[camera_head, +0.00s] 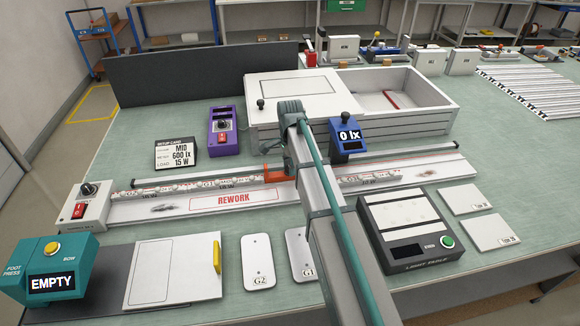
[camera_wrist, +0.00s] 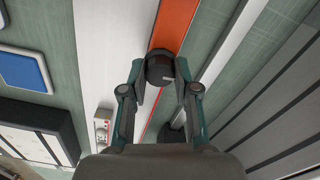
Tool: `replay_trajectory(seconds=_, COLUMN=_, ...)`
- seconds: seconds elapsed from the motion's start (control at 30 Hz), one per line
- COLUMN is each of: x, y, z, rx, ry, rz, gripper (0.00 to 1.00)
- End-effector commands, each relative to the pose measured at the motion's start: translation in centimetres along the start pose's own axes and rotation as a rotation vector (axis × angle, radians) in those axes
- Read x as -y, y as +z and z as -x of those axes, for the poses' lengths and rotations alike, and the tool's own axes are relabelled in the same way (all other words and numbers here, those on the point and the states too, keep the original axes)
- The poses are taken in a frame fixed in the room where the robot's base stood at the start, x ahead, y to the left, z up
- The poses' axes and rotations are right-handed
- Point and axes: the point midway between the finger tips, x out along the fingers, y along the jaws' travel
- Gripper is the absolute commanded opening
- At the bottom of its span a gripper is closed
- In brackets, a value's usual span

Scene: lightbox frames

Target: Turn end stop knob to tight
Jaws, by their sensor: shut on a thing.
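The end stop (camera_head: 276,174) is orange and sits on the long rail near the middle of the bench. In the wrist view its orange bar (camera_wrist: 175,26) runs up from a round black knob (camera_wrist: 158,64) with a pale mark on its face. My gripper (camera_wrist: 160,78) is shut on this knob, with one finger on each side. In the head view my arm hides the knob and most of my gripper.
The rail (camera_head: 400,182) runs across the bench past a REWORK label (camera_head: 233,201). A blue 0 lx meter (camera_head: 348,138) stands close to the right of my arm. A white box (camera_head: 430,112) is behind; a light table (camera_head: 405,235) is front right.

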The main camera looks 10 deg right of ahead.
Motion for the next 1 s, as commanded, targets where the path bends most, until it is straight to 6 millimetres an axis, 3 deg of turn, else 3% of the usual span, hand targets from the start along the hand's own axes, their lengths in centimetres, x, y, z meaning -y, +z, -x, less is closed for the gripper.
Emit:
replay_trajectory(seconds=0.37, x=0.1, y=0.0, z=0.1, rx=-0.001, ry=-0.001, rz=-0.004, gripper=0.0)
replay_trajectory(seconds=0.4, x=0.1, y=0.0, z=0.1, rx=-0.001, ry=-0.001, rz=-0.004, gripper=0.33)
replay_trajectory(seconds=0.53, x=0.0, y=0.0, z=0.1, rx=-0.001, ry=-0.001, rz=-0.004, gripper=0.55)
replay_trajectory(seconds=0.87, x=0.0, y=0.0, z=0.1, rx=0.0, ry=-0.001, rz=-0.004, gripper=0.55)
replay_trajectory(seconds=1.0, x=0.1, y=0.0, z=1.1, rx=-0.001, ry=-0.002, rz=-0.004, gripper=0.55)
